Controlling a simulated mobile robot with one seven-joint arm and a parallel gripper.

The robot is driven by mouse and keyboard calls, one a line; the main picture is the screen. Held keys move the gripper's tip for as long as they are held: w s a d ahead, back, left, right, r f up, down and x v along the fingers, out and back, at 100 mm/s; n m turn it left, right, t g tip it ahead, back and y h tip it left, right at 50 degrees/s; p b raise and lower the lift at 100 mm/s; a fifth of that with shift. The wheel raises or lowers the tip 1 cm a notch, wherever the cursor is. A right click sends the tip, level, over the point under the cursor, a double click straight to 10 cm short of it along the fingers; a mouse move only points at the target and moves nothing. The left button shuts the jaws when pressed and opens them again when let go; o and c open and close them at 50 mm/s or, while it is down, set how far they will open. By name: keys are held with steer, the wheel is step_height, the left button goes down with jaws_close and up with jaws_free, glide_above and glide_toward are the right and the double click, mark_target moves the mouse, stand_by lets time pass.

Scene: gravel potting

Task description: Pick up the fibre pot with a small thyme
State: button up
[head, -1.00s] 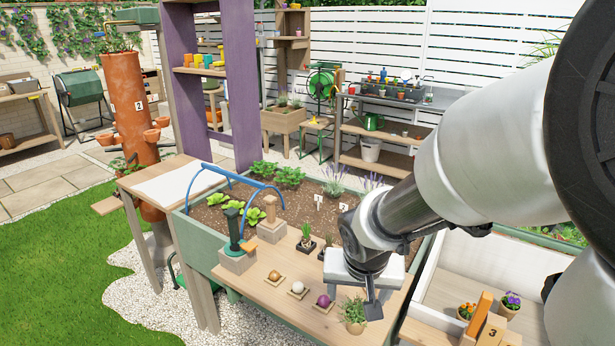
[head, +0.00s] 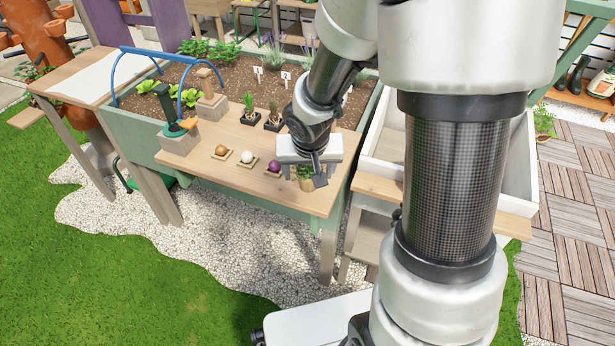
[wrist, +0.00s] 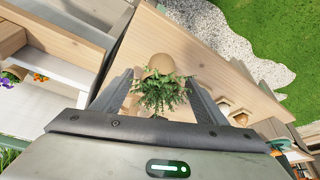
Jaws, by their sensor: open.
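The fibre pot (wrist: 160,63) is tan and holds a small bushy green thyme (wrist: 160,92). It stands upright on the wooden ledge at the front of the raised bed, near the ledge's right end. In the wrist view it lies between my gripper's two fingers (wrist: 161,78), with gaps seen on both sides. In the head view my open gripper (head: 303,178) points down over the pot (head: 305,184), which is partly hidden by the fingers. I cannot tell how deep the fingers reach beside it.
Left of the pot, a purple bulb (head: 274,167), a white bulb (head: 246,164) and a brown bulb (head: 221,151) sit on small holders. Two small dark-potted plants (head: 249,108) stand behind. A white-walled tray (head: 375,150) is to the right. The ledge front (head: 230,178) is bare.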

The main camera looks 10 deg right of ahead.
steer(key=c, duration=1.2)
steer(key=shift+r, duration=0.15)
